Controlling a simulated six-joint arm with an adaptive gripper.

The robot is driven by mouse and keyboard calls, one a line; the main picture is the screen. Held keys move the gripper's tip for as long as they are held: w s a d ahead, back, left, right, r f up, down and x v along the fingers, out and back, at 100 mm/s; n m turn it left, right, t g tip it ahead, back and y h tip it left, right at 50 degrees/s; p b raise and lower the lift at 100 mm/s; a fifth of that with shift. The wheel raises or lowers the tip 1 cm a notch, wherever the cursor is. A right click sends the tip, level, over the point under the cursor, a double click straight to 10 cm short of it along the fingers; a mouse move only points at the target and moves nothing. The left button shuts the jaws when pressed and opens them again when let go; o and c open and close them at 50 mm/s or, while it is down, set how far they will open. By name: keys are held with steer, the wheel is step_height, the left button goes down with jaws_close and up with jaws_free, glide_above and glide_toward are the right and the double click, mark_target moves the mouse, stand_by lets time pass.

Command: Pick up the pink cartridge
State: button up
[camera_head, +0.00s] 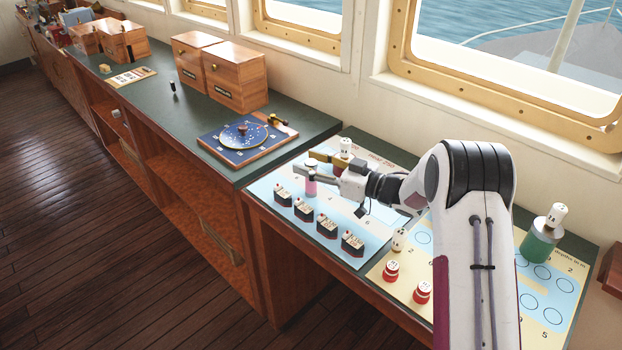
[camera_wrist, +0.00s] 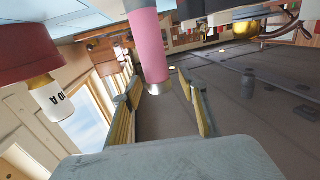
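The pink cartridge (camera_head: 311,187) stands upright on the light blue board, towards its left part, in the head view. In the wrist view the pink cartridge (camera_wrist: 150,45) comes in from the top and its silver end lies between the two fingertips. My gripper (camera_head: 314,164) is at the cartridge's top, with one finger on each side. In the wrist view my gripper (camera_wrist: 160,82) is open, with gaps visible beside the cartridge. The cartridge's top is partly hidden by a finger in the head view.
A white-topped piece (camera_head: 346,147) stands close behind my gripper; a red-based one (camera_wrist: 55,100) shows left in the wrist view. Several dark blocks (camera_head: 304,210) line the board's front. Red pieces (camera_head: 391,272) and a green jar (camera_head: 539,243) stand on the right-hand yellow board (camera_head: 405,292).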

jaws_close()
steer(key=shift+r, duration=0.15)
steer(key=shift+r, duration=4.9)
